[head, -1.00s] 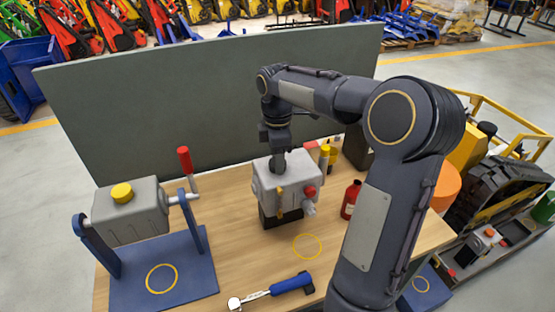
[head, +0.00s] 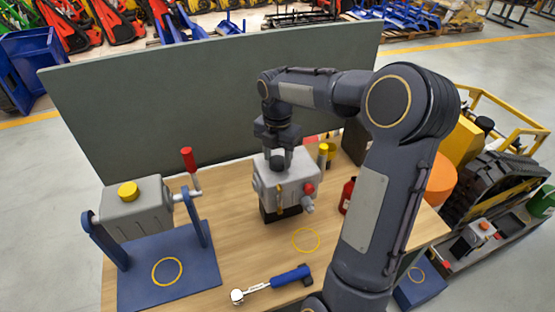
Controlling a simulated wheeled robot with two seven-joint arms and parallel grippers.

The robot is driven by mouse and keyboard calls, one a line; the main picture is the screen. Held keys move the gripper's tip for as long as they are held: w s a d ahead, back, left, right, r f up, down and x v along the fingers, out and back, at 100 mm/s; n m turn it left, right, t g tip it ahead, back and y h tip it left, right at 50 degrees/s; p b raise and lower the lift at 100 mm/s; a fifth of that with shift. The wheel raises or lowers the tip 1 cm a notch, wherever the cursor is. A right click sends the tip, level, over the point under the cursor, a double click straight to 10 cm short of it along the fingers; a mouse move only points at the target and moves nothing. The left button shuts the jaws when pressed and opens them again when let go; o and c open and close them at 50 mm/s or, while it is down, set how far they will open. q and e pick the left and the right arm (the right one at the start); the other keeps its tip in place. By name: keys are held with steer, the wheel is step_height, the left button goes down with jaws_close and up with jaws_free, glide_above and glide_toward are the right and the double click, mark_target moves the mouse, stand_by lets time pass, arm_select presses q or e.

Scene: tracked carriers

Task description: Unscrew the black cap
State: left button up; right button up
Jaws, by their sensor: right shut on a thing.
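The grey box-shaped unit (head: 290,184) stands on a dark base on the wooden table, in the middle of the head view. The black cap (head: 277,163) is on its top face. My right gripper (head: 277,155) points down from above and is shut on the black cap, partly hiding it. I cannot tell whether the cap has lifted from the unit. A red knob (head: 309,188) and metal fittings are on the unit's right side. My left gripper is not in view.
A grey tank with a yellow cap (head: 128,192) hangs in a blue stand (head: 190,284) at left. A blue-handled wrench (head: 270,286) lies in front. A red bottle (head: 347,195) stands right of the unit. A green-grey panel (head: 180,110) closes the back.

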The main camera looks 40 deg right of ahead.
steer(key=n+p, duration=0.1)
steer(key=n, duration=0.1)
steer(key=shift+s+r+n+p, duration=0.1)
steer(key=shift+r+n+p, duration=0.1)
steer(key=shift+n+p, duration=0.2)
steer(key=shift+f+n, duration=0.1)
steer(key=shift+n, duration=0.7)
steer(key=shift+f+n, duration=0.2)
steer(key=shift+n, duration=0.8)
steer(key=n, duration=0.3)
steer(key=o, duration=0.7)
steer(key=shift+r, duration=0.1)
